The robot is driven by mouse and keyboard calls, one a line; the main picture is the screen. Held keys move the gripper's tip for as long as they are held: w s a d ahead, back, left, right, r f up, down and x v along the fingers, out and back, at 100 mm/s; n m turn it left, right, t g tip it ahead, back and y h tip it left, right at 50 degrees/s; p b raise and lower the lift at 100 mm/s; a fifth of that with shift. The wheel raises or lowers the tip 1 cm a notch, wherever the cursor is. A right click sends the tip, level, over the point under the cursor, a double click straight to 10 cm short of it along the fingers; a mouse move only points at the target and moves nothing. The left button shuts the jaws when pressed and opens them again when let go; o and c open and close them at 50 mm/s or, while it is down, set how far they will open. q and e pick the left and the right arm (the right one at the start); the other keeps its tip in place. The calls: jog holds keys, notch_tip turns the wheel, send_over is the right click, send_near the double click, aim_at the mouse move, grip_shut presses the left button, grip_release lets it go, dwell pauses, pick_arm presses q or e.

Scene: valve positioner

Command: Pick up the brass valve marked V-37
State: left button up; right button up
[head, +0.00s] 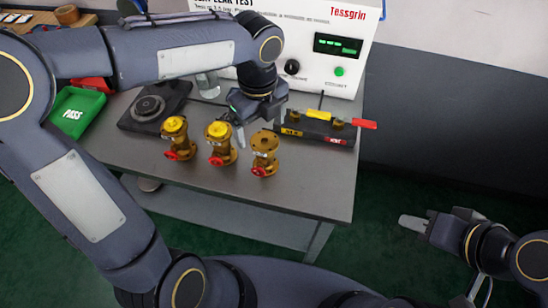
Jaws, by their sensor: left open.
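Three brass valves stand upright in a row on the grey bench (320,190). The left valve (177,140) and the middle valve (220,145) have yellow tops. The right valve (264,155) has a bare brass top. Each has a red part low at its front. Their markings are too small to read, so I cannot tell which is V-37. My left gripper (242,122) is open, pointing down above and just behind the middle and right valves, holding nothing visible. My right gripper (418,222) is off the bench at the right, empty; its finger gap is unclear.
A white Tessgrin test unit (340,15) stands at the back. A black fixture (318,128) with yellow and red handles is right of the valves. A dark round fixture (150,106) and a green PASS tray (76,112) are left. The bench front right is clear.

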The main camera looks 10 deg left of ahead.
aim_at(265, 140)
pick_arm(q)
jog(key=f, duration=0.7)
jog(key=shift+d+f+b, duration=0.2)
jog(key=shift+d+b, duration=0.1)
jog(key=shift+d, duration=0.05)
jog(key=c, duration=1.7)
jog(key=shift+r, duration=0.1)
grip_shut()
jog(key=shift+w+r, duration=0.1)
jog(key=shift+r, duration=0.05)
